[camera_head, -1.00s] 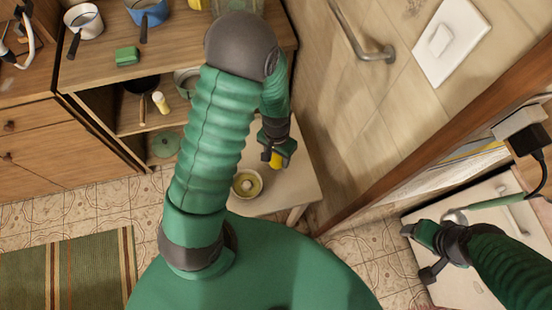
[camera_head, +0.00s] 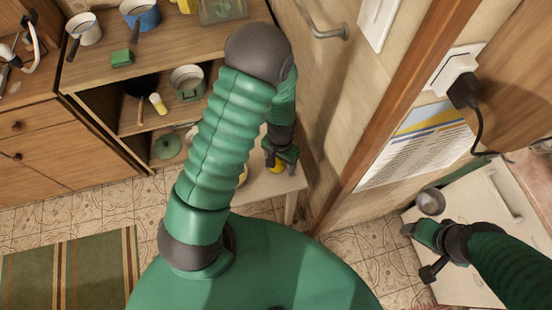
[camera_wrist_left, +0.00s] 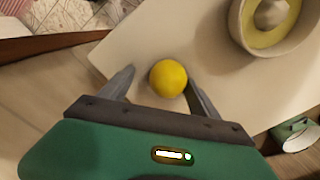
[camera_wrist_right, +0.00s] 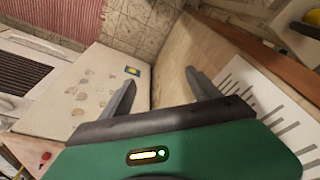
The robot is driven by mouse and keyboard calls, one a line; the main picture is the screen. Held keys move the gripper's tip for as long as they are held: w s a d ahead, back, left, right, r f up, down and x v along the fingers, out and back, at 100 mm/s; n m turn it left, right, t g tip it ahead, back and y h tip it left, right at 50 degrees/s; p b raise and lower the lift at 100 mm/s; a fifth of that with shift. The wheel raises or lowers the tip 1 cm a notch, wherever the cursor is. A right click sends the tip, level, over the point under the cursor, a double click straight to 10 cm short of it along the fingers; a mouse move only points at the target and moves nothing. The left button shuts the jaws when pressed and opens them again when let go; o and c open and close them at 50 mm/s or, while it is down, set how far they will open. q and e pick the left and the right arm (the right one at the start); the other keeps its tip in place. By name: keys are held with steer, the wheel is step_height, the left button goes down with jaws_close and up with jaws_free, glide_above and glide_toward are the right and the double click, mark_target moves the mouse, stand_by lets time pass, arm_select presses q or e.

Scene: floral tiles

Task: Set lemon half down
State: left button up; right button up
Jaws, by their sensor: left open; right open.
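The yellow lemon half (camera_head: 277,168) is on the small pale table (camera_head: 262,190) beside the wall. In the left wrist view it shows as a round yellow dome (camera_wrist_left: 168,78), with no cut face visible. My left gripper (camera_head: 281,158) is open, its fingers on either side of the lemon half. The lemon half looks nearer the right-hand finger; I cannot tell whether they touch. My right gripper (camera_wrist_right: 163,85) is open and empty, far from the lemon half, over at the right of the head view.
A pale bowl with a juicer cone (camera_wrist_left: 235,22) stands on the table near the lemon half; my left arm mostly hides it in the head view. A green-and-white cup (camera_wrist_left: 297,135) shows nearby. Wooden shelves (camera_head: 185,52) with pots stand behind. A wall borders the table's right.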

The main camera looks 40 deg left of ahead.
arm_select(q)
steer(key=shift+d+r, duration=0.1)
steer(key=shift+d, duration=0.25)
steer(key=shift+s+a+r, duration=0.1)
steer(key=shift+a+r, duration=0.15)
steer(key=shift+a, duration=0.25)
steer(key=shift+a+r, duration=0.25)
steer(key=shift+a, duration=0.25)
steer(key=r, duration=0.2)
steer(key=a+r+p, duration=0.1)
steer(key=shift+a+r, duration=0.1)
steer(key=shift+r, duration=0.25)
steer(key=d+r+p, duration=0.1)
steer(key=d+r, duration=0.2)
steer(key=r, duration=0.5)
step_height(320, 180, up, 9)
steer(key=t+p, duration=0.2)
steer(key=t, duration=0.1)
glide_above(281, 164)
steer(key=s+d, duration=0.3)
steer(key=s, duration=0.2)
steer(key=shift+w+a+f, duration=0.1)
steer(key=shift+w, duration=0.1)
arm_select(e)
steer(key=shift+s+a+r, duration=0.1)
steer(key=shift+a+r, duration=0.1)
steer(key=shift+r, duration=0.75)
steer(key=shift+s+a+r, duration=0.1)
steer(key=shift+a+r, duration=0.1)
steer(key=shift+r, duration=0.75)
